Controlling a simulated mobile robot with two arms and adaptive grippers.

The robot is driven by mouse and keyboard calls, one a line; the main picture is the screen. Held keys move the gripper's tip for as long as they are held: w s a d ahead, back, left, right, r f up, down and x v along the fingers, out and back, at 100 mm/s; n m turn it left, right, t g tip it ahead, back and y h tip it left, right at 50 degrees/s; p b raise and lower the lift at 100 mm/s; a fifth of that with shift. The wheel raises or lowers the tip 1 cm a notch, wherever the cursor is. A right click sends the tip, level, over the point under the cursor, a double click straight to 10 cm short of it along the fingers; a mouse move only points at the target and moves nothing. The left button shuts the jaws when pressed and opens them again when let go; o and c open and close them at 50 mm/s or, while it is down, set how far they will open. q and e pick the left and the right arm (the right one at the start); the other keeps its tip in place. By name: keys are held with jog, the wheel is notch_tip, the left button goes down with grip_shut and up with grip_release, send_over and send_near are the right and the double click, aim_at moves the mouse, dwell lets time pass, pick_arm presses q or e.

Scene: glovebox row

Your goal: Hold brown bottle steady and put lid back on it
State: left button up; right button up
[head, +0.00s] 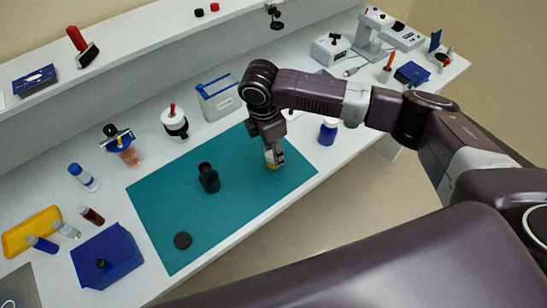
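The dark brown bottle (208,181) stands upright near the middle of the teal mat (165,205). A black round lid (182,240) lies flat near the mat's front left, apart from the bottle. My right gripper (273,158) points down at the right part of the mat, well to the right of the bottle. A small pale and yellow thing (270,158) shows at its fingertips, partly hidden by the fingers; I cannot tell whether they grip it. My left gripper is not in view.
A blue bottle (328,131) stands to the right. The mat around bottle and lid is clear.

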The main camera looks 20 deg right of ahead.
notch_tip(320, 180, up, 15)
jog(key=shift+w+b, duration=0.1)
jog(key=shift+b, duration=1.05)
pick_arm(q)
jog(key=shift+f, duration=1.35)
pick_arm(e)
jog(key=shift+r, duration=0.7)
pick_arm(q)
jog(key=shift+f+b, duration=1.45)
pick_arm(e)
jog(key=shift+s+d+f+m+g+y, duration=0.25)
jog(key=shift+s+d+f+m, duration=0.6)
jog(key=shift+s+m, duration=2)
jog(key=shift+s+d+f+m+g+y, duration=0.4)
jog(key=shift+s+f+m, duration=1.05)
jog(key=shift+m, duration=2.3)
jog(key=shift+s+d+f+m+g+y, duration=0.15)
jog(key=shift+s+d+f+m, duration=0.55)
jog(key=shift+s+m, duration=2.35)
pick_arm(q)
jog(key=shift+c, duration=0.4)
pick_arm(e)
jog(key=shift+w+d+r+m, duration=0.1)
jog(key=shift+w+r+m, duration=0.05)
jog(key=shift+w+m, duration=0.15)
